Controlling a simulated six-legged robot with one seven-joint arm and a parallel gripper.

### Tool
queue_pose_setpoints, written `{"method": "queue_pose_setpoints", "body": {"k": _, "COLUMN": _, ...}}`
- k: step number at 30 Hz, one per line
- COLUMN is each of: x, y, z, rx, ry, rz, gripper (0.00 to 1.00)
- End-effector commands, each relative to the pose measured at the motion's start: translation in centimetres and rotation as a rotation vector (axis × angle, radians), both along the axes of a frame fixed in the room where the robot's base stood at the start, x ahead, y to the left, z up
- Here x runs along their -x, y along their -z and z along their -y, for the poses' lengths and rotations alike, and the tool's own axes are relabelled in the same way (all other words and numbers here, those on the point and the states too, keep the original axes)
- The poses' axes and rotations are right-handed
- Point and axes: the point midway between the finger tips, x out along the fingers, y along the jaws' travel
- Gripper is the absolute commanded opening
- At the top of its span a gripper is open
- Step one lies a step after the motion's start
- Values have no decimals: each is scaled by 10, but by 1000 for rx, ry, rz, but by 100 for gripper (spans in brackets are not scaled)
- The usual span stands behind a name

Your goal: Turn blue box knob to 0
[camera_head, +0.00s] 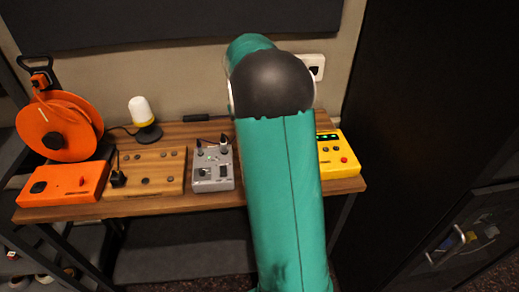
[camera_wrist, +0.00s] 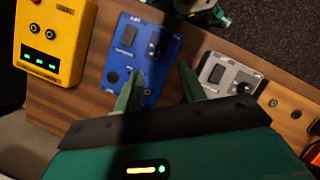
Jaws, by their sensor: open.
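The blue box (camera_wrist: 165,72) lies on the wooden desk in the wrist view, partly in shadow. A dark knob-like part (camera_wrist: 156,46) shows near its upper right, and a round dark part (camera_wrist: 112,77) near its lower left. The knob's pointer and any 0 mark are too small and dark to read. My gripper (camera_wrist: 160,82) is open and empty, its two green fingers spread over the lower part of the blue box. I cannot tell whether a finger touches the box. In the head view my green arm hides the blue box and my gripper.
The yellow box (camera_wrist: 52,40) and the grey box (camera_wrist: 228,75) flank the blue box. In the head view, a wooden box (camera_head: 150,170), an orange box (camera_head: 65,184), an orange reel (camera_head: 60,125) and a lamp (camera_head: 143,115) stand left on the desk (camera_head: 205,199).

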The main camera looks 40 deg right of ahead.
Motion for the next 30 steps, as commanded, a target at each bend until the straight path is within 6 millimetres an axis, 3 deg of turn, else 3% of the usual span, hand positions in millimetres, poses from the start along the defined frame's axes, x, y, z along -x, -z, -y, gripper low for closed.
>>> {"method": "queue_pose_setpoints", "body": {"k": 3, "x": -10, "y": -22, "z": 1, "rx": 1, "ry": 0, "rz": 2, "gripper": 40}}
{"method": "queue_pose_setpoints", "body": {"k": 9, "x": -17, "y": -42, "z": 2, "rx": 0, "ry": 1, "rz": 0, "gripper": 40}}
{"method": "queue_pose_setpoints", "body": {"k": 26, "x": -18, "y": -44, "z": 2, "rx": -1, "ry": 0, "rz": 0, "gripper": 40}}
{"method": "queue_pose_setpoints", "body": {"k": 30, "x": -17, "y": -50, "z": -6, "rx": 7, "ry": -3, "rz": 18, "gripper": 40}}
